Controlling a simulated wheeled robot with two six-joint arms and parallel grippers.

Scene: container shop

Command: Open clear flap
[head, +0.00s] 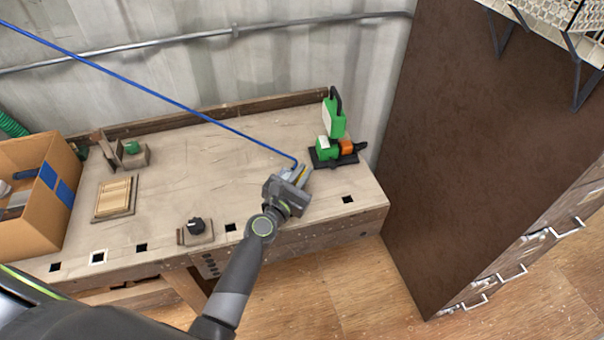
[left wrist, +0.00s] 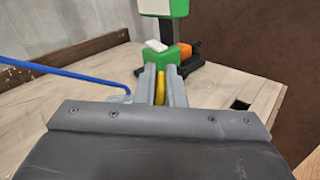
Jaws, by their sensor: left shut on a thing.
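My left gripper (head: 302,174) reaches over the right part of the workbench, in front of the green machine. In the left wrist view its fingers (left wrist: 162,75) are shut on a narrow yellow piece (left wrist: 160,88). A blue hose or cord (head: 150,91) runs from the upper left down to the gripper. In the left wrist view its end meets a small pale, perhaps clear, piece (left wrist: 122,98) left of the fingers. I cannot make out a clear flap for certain. My right gripper is not in view.
The green machine (head: 335,118) with an orange part stands at the bench's back right. The workbench (head: 215,175) also bears a cardboard box (head: 30,220), a wooden panel (head: 114,198) and a black knob (head: 196,226). A tall brown cabinet (head: 480,130) stands to the right. The bench middle is clear.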

